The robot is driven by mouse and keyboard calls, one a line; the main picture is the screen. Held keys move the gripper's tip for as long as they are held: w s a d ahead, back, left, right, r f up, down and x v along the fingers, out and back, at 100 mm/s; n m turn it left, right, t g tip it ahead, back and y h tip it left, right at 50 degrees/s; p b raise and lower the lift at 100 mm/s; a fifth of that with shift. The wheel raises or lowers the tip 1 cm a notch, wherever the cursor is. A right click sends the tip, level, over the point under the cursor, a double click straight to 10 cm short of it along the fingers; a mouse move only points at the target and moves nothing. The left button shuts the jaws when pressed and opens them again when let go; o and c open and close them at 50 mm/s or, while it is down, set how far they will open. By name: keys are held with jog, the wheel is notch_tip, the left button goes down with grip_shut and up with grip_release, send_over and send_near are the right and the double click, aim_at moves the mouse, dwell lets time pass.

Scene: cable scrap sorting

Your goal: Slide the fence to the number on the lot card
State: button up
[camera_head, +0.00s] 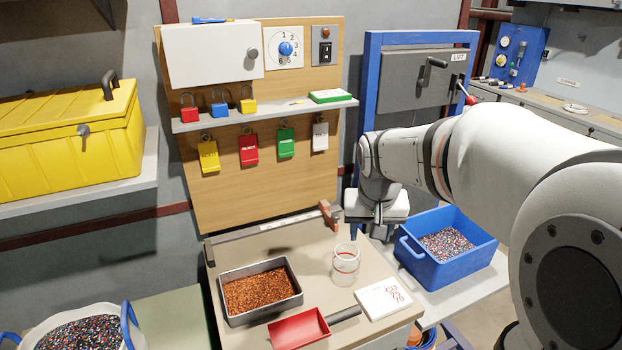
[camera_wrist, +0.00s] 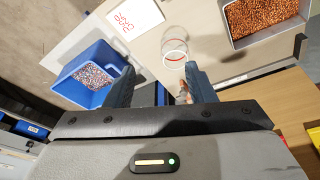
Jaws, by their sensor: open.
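The lot card (camera_head: 383,298) lies flat at the right front of the bench, with red marks I cannot read surely; it also shows in the wrist view (camera_wrist: 134,15). The fence (camera_head: 328,214), a small brown and grey block, stands at the bench's back edge, at the right end of a pale scale strip (camera_head: 285,222). My gripper (camera_wrist: 162,85) is open and empty. In the head view it hangs just right of the fence, its fingers mostly hidden. In the wrist view, a brown part of the fence (camera_wrist: 183,92) shows beside the right finger, partly hidden; contact is unclear.
A clear jar (camera_head: 345,265) with a red band stands in front of the fence. A metal tray (camera_head: 262,290) of copper granules, a red scoop (camera_head: 299,328) and a blue bin (camera_head: 447,247) are nearby. A tool board (camera_head: 255,110) with padlocks and tags rises behind the bench.

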jog(key=w+f+m+b, duration=0.1)
jog(key=w+f, duration=0.2)
jog(key=w, duration=0.6)
jog(key=w+f+m, duration=0.1)
jog(key=w+f, duration=0.2)
jog(key=w, duration=0.6)
jog(key=m+t+h, duration=0.1)
jog(key=m, duration=0.1)
send_near(336, 216)
jog(key=x, duration=0.8)
jog(key=shift+w+f, duration=0.15)
jog(key=shift+f, duration=0.1)
grip_shut()
